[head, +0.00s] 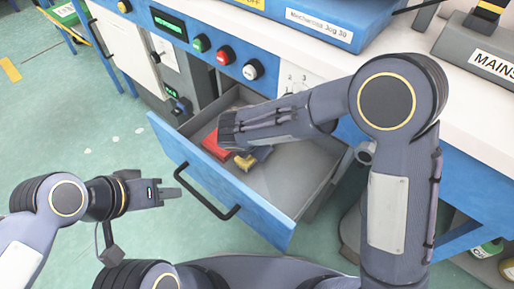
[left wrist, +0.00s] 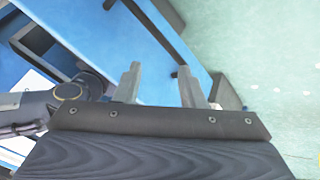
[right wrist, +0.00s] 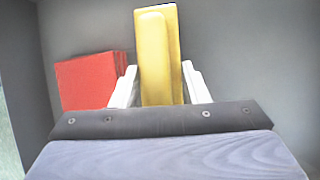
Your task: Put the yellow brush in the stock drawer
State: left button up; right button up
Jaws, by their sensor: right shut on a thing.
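The yellow brush (right wrist: 154,55) is between the two fingers of my right gripper (right wrist: 160,88) in the right wrist view, and the gripper is shut on it. In the head view a bit of the yellow brush (head: 244,161) shows inside the open blue-fronted drawer (head: 205,178), and my right forearm and wrist hide most of the hand. Whether the brush touches the drawer floor I cannot tell. My left gripper (head: 172,192) is outside the drawer, left of its front. Its fingers stand apart and empty in the left wrist view (left wrist: 165,90).
A red block-like thing (right wrist: 88,80) lies in the drawer beside the brush; it also shows in the head view (head: 214,146). A dark handle (head: 208,195) sticks out from the drawer front. The blue bench with buttons (head: 225,55) stands behind. The green floor at left is open.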

jog(key=shift+f, duration=0.15)
jog(key=shift+f, duration=0.1)
jog(key=o, duration=0.9)
jog(key=shift+f, duration=0.1)
jog(key=o, duration=0.4)
jog(key=shift+o, duration=0.2)
jog(key=shift+r, duration=0.3)
jog(key=p+v, duration=0.4)
jog(key=v, duration=0.8)
